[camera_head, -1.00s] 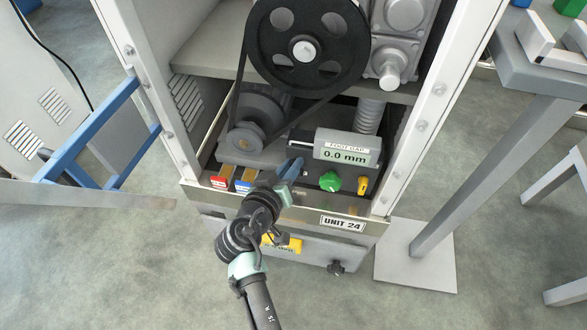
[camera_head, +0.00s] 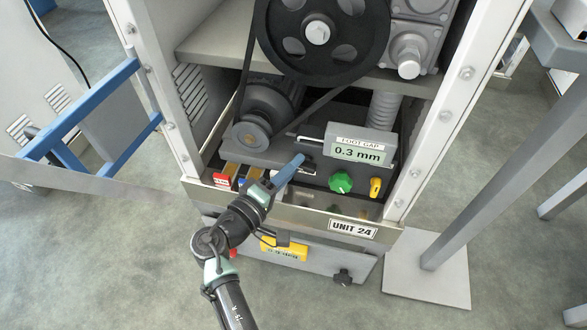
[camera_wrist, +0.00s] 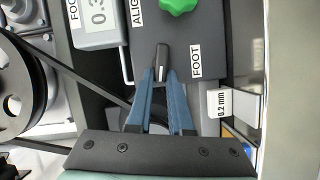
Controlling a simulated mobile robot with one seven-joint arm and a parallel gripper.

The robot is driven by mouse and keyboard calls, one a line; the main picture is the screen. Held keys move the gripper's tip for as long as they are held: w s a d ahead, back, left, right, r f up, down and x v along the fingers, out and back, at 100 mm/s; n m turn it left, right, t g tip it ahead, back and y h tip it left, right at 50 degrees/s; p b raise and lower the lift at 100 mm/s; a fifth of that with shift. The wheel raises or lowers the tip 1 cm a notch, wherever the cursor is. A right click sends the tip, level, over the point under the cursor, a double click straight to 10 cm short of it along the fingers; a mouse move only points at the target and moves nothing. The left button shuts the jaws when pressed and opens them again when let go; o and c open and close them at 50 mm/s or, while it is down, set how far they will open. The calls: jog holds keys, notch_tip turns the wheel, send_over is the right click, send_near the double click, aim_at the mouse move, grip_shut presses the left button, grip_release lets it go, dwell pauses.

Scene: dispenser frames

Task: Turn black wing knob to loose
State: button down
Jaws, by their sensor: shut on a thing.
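The black wing knob (camera_wrist: 162,57) sits on a dark grey panel between the FOOT and ALIGN labels in the wrist view. Its upper end shows between my blue fingertips; the rest is hidden by them. In the head view the knob (camera_head: 308,163) is a small dark shape at the fingertips. My gripper (camera_wrist: 162,72) is shut on the knob; it also shows in the head view (camera_head: 300,160), reaching over the front lip from the lower left. The FOOT GAP display (camera_head: 358,152) reads 0.3 mm.
A green knob (camera_head: 340,182) and a yellow knob (camera_head: 375,187) stand right of my gripper. A red-ended block (camera_head: 222,180) lies left. The belt and large black wheel (camera_head: 320,32) are above. A metal front lip (camera_head: 290,208) and side posts frame the opening.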

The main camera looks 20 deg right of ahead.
jog(key=shift+f+n+h+b, duration=0.3)
jog(key=shift+n+h+b, duration=0.1)
jog(key=shift+n, duration=0.6)
jog(key=c, duration=0.8)
grip_release()
jog(key=p+v, duration=0.3)
jog(key=v, duration=1)
jog(key=shift+s+f+p, duration=0.1)
jog(key=shift+f+p, duration=0.05)
jog(key=shift+p, duration=0.15)
